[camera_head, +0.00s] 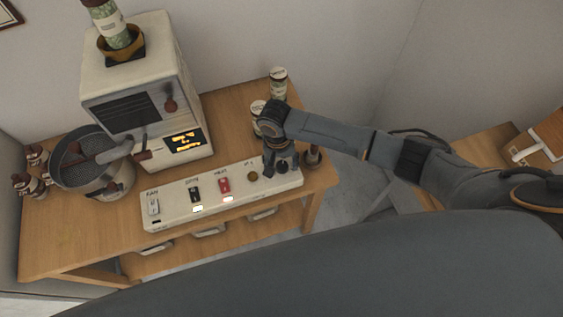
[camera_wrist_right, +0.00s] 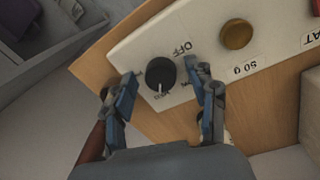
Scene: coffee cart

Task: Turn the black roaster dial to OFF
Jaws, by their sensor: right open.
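The black roaster dial (camera_wrist_right: 160,73) sits at the end of the white control panel (camera_wrist_right: 125,48) in the wrist view. Its white pointer line faces down in that picture, away from the OFF label (camera_wrist_right: 183,47). My right gripper (camera_wrist_right: 162,76) is open, with one blue-padded finger on each side of the dial. I cannot tell whether the pads touch it. In the head view my right gripper (camera_head: 281,160) points down at the panel's right end and largely hides the dial there. My left gripper is not in view.
The panel also carries a brass button (camera_wrist_right: 236,34), a red switch (camera_head: 224,186) and a black switch (camera_head: 195,194). The roaster (camera_head: 145,85) stands behind on the wooden table (camera_head: 60,235). A jar (camera_head: 278,82) stands close behind my right wrist.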

